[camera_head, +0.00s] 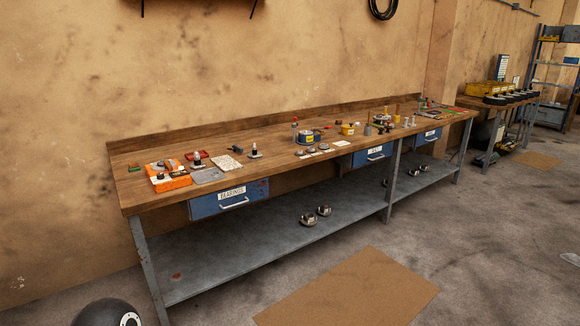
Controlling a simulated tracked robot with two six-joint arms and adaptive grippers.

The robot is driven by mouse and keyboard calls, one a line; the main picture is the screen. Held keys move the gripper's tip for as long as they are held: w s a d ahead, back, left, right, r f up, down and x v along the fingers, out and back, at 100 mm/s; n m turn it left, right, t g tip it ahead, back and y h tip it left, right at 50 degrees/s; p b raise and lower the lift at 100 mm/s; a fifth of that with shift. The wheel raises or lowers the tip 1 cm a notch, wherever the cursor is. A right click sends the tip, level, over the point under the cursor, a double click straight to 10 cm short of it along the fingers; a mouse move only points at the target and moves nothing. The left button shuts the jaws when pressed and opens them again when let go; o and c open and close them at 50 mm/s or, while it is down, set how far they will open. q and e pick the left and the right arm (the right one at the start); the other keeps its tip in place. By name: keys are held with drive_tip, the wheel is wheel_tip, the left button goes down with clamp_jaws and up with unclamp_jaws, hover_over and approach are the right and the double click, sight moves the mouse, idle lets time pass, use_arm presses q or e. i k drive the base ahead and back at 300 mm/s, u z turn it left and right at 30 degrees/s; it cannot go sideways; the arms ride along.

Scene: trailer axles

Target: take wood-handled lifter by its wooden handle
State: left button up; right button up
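A long wooden-topped workbench (285,140) runs along the wall and carries many small parts and tools. I cannot pick out the wood-handled lifter for certain; the items are too small at this distance. Several upright slim items, among them a brownish one (368,130), stand right of the bench's middle. Small tools (428,104) lie near its far right end. Neither of my grippers is in view.
An orange box (172,183) and a grey tray (208,175) sit on the bench's left end. Blue drawers, one labelled "BEARINGS" (229,199), hang below. The lower shelf (255,258) holds a few round parts. A brown mat (350,292) lies on open floor.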

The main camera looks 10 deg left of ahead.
sight(167, 164)
drive_tip(key=u, duration=0.25)
drive_tip(key=i, duration=1.65)
drive_tip(key=u, duration=0.45)
drive_tip(key=i, duration=1.05)
drive_tip(key=u, duration=0.25)
